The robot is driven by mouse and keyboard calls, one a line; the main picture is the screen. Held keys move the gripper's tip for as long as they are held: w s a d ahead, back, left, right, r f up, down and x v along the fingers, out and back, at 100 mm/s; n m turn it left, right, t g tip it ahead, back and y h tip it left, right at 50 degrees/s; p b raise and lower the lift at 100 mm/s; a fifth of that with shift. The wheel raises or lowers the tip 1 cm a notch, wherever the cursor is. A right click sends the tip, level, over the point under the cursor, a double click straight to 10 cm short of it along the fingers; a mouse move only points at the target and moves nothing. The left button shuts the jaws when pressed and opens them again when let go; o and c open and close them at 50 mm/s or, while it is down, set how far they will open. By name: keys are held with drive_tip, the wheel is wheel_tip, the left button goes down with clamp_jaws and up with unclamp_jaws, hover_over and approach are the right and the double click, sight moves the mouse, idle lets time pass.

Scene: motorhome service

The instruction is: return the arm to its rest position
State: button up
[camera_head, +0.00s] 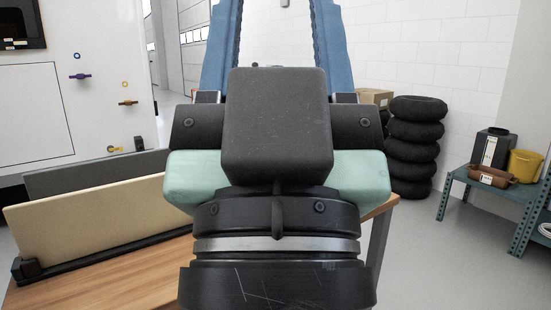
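My gripper (276,40) fills the middle of the head view, seen from behind and close to the camera. Its two blue fingers point away and up, wide apart, with bare wall showing between them. The fingertips are cut off by the top edge. The visible gap holds nothing. My arm's black and mint-green wrist hides the middle of the scene, including part of the table.
A wooden table (130,285) at left holds a cream panel (100,212) and a grey panel (85,178), both upright. A white wall with small valves (80,77) stands behind. Stacked tyres (414,147) and a shelf with a yellow bucket (525,166) are at right. Floor between is clear.

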wheel_tip(320, 180, up, 28)
drive_tip(key=p, duration=2.5)
drive_tip(key=shift+f, duration=0.25)
drive_tip(key=shift+a, duration=0.2)
